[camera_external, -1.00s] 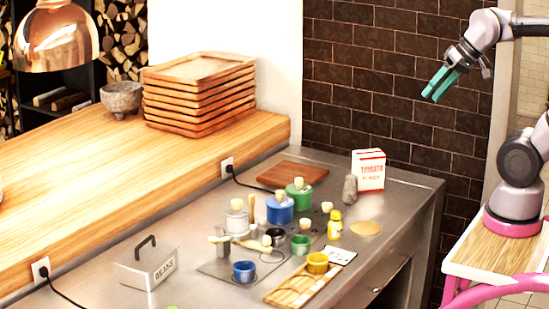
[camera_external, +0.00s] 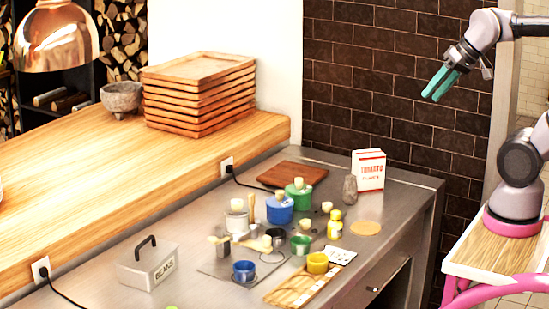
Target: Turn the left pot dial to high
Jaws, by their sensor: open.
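Three lidded pots stand in a row on the steel counter (camera_external: 205,285): a white pot (camera_external: 237,222), a blue pot (camera_external: 279,211) and a green pot (camera_external: 299,197). Each has a pale knob on top. Small pale knobs (camera_external: 305,225) also show on the counter in front of the pots; which of them is the left pot dial I cannot tell at this size. My gripper (camera_external: 434,87) is open and empty. It hangs high at the upper right, in front of the dark brick wall, well away from the pots.
Small blue (camera_external: 243,271), green (camera_external: 300,244) and yellow (camera_external: 317,263) cups and a wooden tray (camera_external: 285,294) crowd the front. A yellow bottle (camera_external: 335,224), a grey shaker (camera_external: 350,189) and a white carton (camera_external: 368,170) stand right.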

